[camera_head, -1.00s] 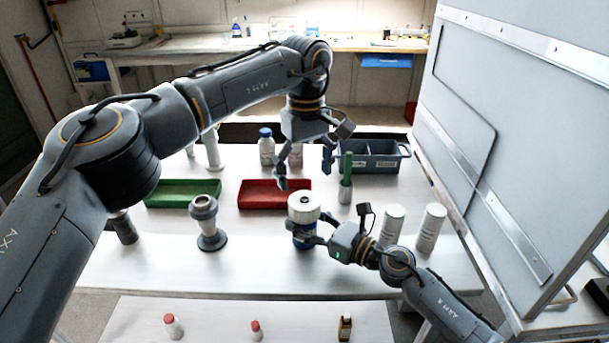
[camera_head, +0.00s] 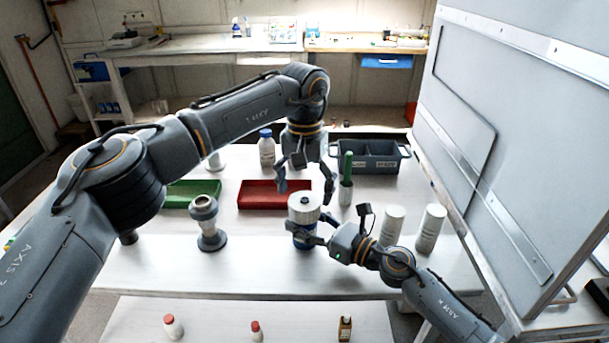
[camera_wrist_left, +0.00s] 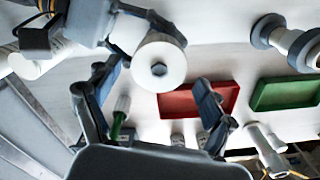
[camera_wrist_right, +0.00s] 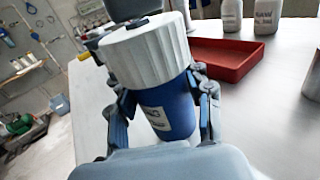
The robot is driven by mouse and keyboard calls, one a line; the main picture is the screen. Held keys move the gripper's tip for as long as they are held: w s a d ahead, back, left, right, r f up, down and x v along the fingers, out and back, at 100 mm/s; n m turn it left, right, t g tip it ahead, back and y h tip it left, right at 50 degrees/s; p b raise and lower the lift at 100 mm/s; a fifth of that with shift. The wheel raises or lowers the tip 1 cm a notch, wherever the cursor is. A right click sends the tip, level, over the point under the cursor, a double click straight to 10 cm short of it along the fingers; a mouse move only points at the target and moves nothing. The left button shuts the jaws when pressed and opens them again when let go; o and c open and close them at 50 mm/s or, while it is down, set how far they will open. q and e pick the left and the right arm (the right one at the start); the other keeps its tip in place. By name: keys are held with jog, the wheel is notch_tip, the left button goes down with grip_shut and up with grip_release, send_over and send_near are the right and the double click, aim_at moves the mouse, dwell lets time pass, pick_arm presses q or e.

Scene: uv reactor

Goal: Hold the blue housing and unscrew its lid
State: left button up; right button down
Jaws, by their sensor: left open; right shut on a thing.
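The blue housing (camera_head: 303,235) stands on the table with its white ribbed lid (camera_head: 304,205) on top. In the right wrist view the housing (camera_wrist_right: 168,112) shows a white label, and the lid (camera_wrist_right: 150,52) sits on it. My right gripper (camera_head: 308,232) is shut around the blue body below the lid. My left gripper (camera_head: 304,190) is open above and slightly behind the lid, fingers pointing down and empty. In the left wrist view the lid (camera_wrist_left: 159,64) shows from above with a dark hexagonal centre, beyond the open fingers.
A red tray (camera_head: 262,203) and a green tray (camera_head: 195,188) lie behind. A holder with a green item (camera_head: 347,180) stands right of the lid, before a grey bin (camera_head: 372,165). White cylinders (camera_head: 393,224) stand near my right arm. A grey stand (camera_head: 208,225) is left.

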aim_at(304, 200)
pick_arm(q)
jog(key=shift+f, duration=1.85)
